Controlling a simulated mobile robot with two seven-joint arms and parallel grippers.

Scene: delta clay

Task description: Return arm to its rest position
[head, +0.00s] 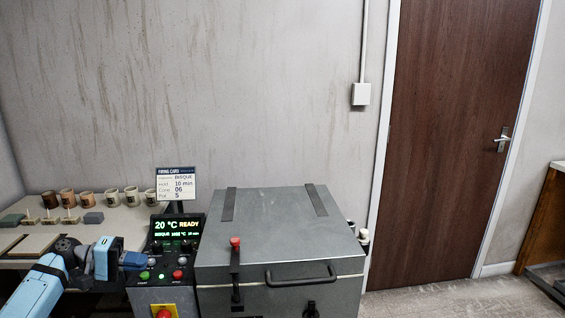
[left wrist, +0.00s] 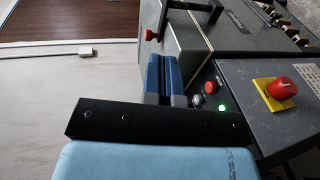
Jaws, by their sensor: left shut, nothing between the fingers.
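My left gripper (head: 137,260) is at the end of my light-blue left arm, which comes in from the lower left in the head view. It is level, in front of the kiln's control box (head: 157,294), close above the green and red buttons. In the left wrist view the two blue fingers (left wrist: 166,80) lie side by side, shut, with nothing between them. My right gripper is in neither view.
A grey kiln (head: 275,235) with a closed lid stands right of the control box. The display (head: 177,228) reads 20 °C READY. A firing card (head: 176,184) stands behind it. A table at left bears cups (head: 87,200) and tiles. A brown door (head: 450,130) is beyond.

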